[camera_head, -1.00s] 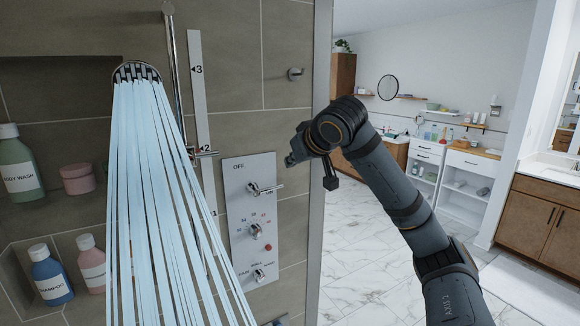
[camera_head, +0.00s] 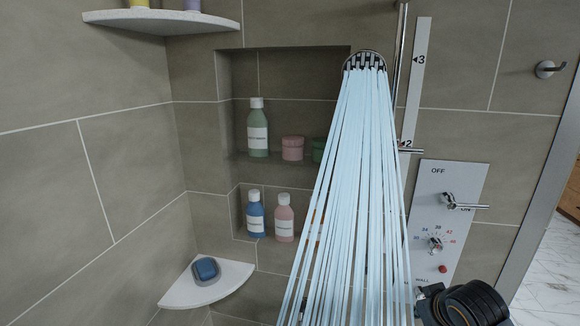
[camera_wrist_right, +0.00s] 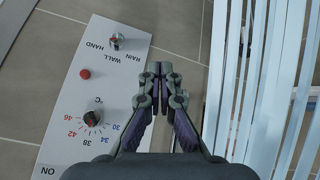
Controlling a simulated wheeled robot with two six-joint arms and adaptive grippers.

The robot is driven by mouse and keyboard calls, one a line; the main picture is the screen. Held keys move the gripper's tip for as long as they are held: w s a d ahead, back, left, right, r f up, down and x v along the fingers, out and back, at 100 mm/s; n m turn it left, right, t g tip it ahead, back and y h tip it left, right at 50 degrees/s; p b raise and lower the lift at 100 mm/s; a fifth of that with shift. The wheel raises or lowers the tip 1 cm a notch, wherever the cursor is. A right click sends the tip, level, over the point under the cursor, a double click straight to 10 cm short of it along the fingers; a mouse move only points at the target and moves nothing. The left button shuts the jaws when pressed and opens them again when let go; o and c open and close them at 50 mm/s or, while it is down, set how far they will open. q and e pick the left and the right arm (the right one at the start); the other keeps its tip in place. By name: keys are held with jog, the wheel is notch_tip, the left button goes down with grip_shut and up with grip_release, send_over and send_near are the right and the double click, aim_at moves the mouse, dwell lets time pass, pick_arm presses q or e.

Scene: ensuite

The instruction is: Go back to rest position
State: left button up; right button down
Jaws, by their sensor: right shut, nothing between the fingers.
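My right gripper (camera_head: 428,297) shows at the lower right edge of the head view, with a dark part of my arm beside it. In the right wrist view my right gripper (camera_wrist_right: 160,72) has its fingertips together, with nothing between them. It is in front of the shower wall, beside the white control panel (camera_wrist_right: 60,110) and left of the water streams (camera_wrist_right: 270,90) in that view. The control panel also shows in the head view (camera_head: 425,240), its lower part partly hidden by my arm. My left gripper is not in view.
Water falls from the shower head (camera_head: 365,62). A niche (camera_head: 240,90) holds several bottles and jars. A corner shelf (camera_head: 225,285) carries a blue bar in a dish (camera_head: 206,270). Another shelf (camera_head: 160,20) is at upper left. A glass or metal edge (camera_head: 545,190) bounds the shower at right.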

jog(key=s+a+f+g, duration=0.2)
jog(key=s+a+f, duration=0.1)
jog(key=s+f, duration=0.55)
jog(key=s+a+f+g, duration=0.1)
jog(key=s+a+f, duration=0.2)
jog(key=s+f, duration=0.55)
jog(key=s+d+f+m+g, duration=0.1)
jog(key=s+f, duration=0.1)
jog(key=f, duration=0.9)
jog(key=s+d+f+g, duration=0.1)
jog(key=s+f, duration=0.1)
jog(key=f, duration=1)
jog(key=s+d+f+g, duration=0.1)
jog(key=s+f, duration=1.7)
jog(key=s, duration=0.1)
jog(key=shift+d, duration=0.25)
